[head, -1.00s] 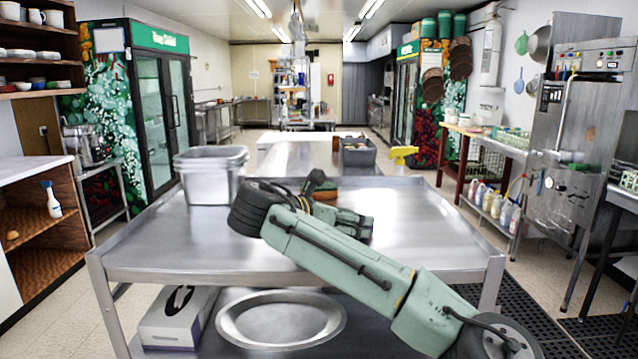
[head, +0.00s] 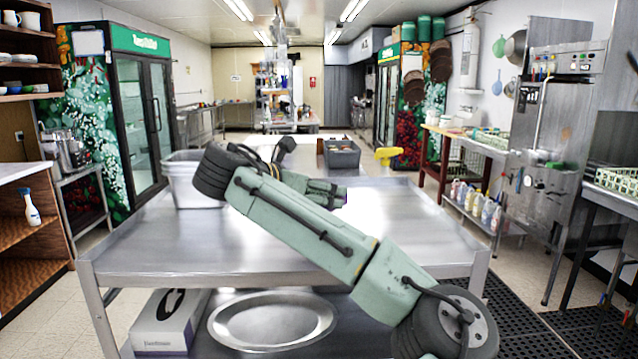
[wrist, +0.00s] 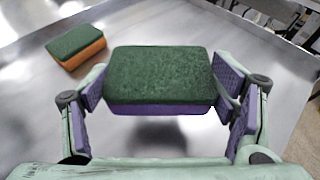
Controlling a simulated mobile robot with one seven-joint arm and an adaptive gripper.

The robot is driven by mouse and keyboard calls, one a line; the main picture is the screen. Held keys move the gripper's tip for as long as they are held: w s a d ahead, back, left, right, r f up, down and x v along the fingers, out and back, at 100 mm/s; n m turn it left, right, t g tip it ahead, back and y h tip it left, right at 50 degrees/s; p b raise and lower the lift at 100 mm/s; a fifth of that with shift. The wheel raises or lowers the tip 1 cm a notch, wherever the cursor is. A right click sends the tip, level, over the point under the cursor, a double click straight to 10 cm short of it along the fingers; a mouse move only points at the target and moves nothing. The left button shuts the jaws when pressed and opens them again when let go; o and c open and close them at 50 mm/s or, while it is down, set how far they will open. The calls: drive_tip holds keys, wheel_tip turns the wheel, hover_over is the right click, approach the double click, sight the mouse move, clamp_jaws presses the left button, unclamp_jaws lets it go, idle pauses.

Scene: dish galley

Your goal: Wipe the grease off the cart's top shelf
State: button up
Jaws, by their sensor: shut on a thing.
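The cart's steel top shelf (head: 400,240) fills the middle of the head view, with bright glare on it. I cannot make out grease there. In the wrist view, my gripper (wrist: 160,88) is shut on a sponge (wrist: 158,72) with a dark green top and a purple lower side. The fingers press its two short ends. A second sponge (wrist: 77,45), green over orange, lies on the shelf to the left of the held one. In the head view my gripper (head: 335,193) is over the shelf's far middle, partly behind my arm. Contact of the held sponge with the shelf is unclear.
A clear tub (head: 192,185) stands at the shelf's far left. A grey bin (head: 341,155) and a yellow spray-bottle head (head: 387,155) show beyond the far edge. A tissue box (head: 168,322) and round tray (head: 272,320) are on the lower shelf. The top shelf's right side is clear.

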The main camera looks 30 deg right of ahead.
drive_tip(key=shift+r, duration=1)
drive_tip(key=shift+f, duration=0.1)
